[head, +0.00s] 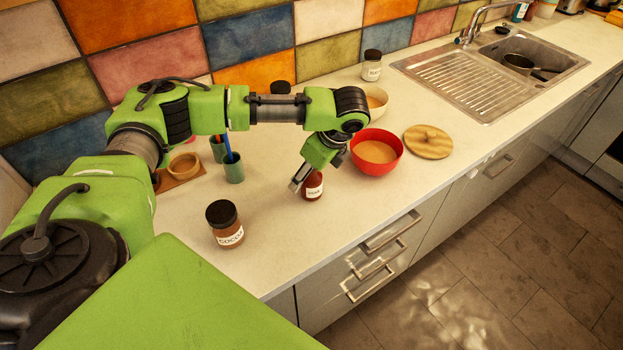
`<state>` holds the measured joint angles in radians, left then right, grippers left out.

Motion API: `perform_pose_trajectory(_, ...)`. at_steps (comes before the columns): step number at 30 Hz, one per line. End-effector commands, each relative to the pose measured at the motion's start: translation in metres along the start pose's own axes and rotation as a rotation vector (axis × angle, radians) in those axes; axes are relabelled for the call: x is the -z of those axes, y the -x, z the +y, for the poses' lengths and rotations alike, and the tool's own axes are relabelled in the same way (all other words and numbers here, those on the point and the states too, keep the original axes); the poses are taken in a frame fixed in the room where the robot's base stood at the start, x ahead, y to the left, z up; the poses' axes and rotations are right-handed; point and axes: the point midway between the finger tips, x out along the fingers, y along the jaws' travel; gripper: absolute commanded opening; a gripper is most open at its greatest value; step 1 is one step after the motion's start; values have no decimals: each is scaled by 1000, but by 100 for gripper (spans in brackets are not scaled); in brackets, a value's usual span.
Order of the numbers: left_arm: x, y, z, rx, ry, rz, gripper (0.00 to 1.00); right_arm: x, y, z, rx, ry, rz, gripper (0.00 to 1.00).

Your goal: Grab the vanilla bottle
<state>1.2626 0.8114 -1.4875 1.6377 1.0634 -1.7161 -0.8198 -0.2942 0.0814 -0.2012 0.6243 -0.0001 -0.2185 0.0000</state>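A small dark reddish-brown bottle (314,191) with a white label stands on the counter, left of the red bowl. The label is too small to read surely, so I cannot confirm that it is the vanilla bottle. My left gripper (306,180) points down right at this bottle. One finger shows at the bottle's left side. The gripper hides the bottle's top and the other finger is not clear, so I cannot tell if it grips. My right gripper is not in view.
A red bowl (376,153) of tan contents stands close right of the bottle, with a round wooden lid (428,142) beyond. A cocoa jar (227,230) stands front left. Green cups (233,170) stand behind. The counter's front edge (350,236) is near; the counter between jar and bottle is clear.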

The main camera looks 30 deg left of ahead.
Motion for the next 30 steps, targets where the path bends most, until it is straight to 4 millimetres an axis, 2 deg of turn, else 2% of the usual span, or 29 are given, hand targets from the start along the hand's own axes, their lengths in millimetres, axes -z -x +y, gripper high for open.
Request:
perform_pose_trajectory(5,0,-17,1,-1,-1,0,57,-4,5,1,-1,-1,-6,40)
perform_pose_trajectory(12,0,-19,0,1,-1,0,57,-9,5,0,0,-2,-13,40)
perform_pose_trajectory(17,1,-19,0,1,-1,1,15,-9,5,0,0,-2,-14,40)
perform_pose_trajectory(18,1,-19,0,1,-1,1,10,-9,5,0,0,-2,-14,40)
perform_pose_trajectory(30,-1,-15,0,2,1,1,10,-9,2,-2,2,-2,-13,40)
